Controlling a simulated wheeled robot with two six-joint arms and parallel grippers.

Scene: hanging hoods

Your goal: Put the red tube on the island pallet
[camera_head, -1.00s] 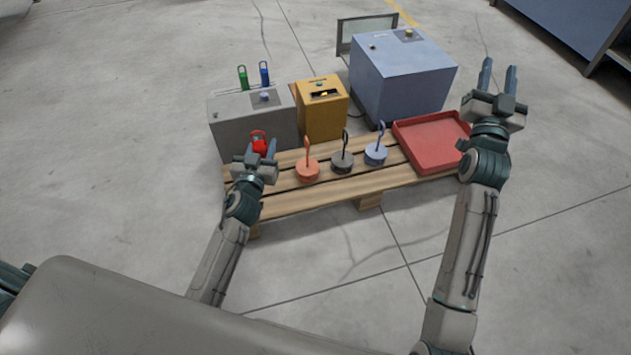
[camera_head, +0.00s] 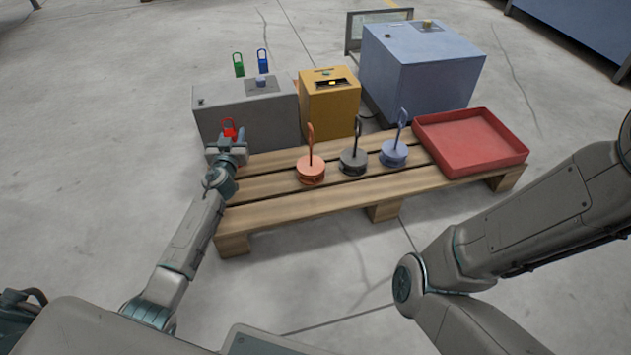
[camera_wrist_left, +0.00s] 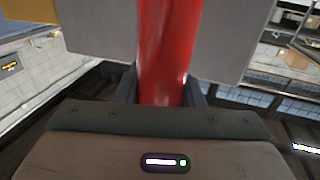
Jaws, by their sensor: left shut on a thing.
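The red tube (camera_head: 230,130) shows at the tips of my left gripper (camera_head: 229,142), in front of the grey box, at the left end of the wooden pallet (camera_head: 300,209). A loop-like top shows on it. In the left wrist view the red tube (camera_wrist_left: 165,50) stands between the two fingers, which are shut on it. Its lower end is hidden by the gripper. I cannot tell whether it touches the pallet or the box. My right gripper is outside the view; only my right arm's links show.
Green (camera_head: 239,66) and blue (camera_head: 263,62) looped pieces are at the grey box.

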